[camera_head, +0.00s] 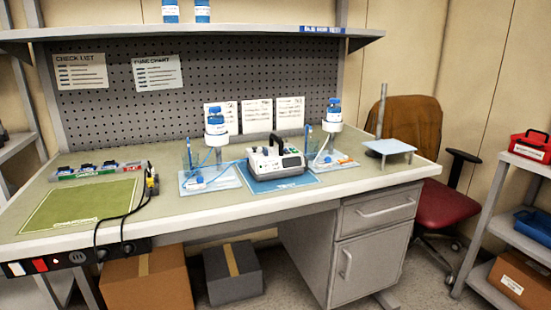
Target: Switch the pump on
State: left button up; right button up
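The pump (272,160) is a white and dark grey box with a black carrying handle. It stands on a blue mat (252,187) in the middle of the bench. Its front panel carries small controls, too small to read, and I cannot tell whether it is powered. A bottle with a blue cap (215,122) stands on a holder to the left of the pump, and another bottle (333,115) stands to the right. Blue tubing runs near the pump. Neither of my grippers is in view.
A green mat (80,212) lies at the bench's left, with black cables and a power strip (70,259) at the front edge. A tray of small items (97,171) is behind it. A metal stand (382,125) is at the right. Boxes (145,283) sit below.

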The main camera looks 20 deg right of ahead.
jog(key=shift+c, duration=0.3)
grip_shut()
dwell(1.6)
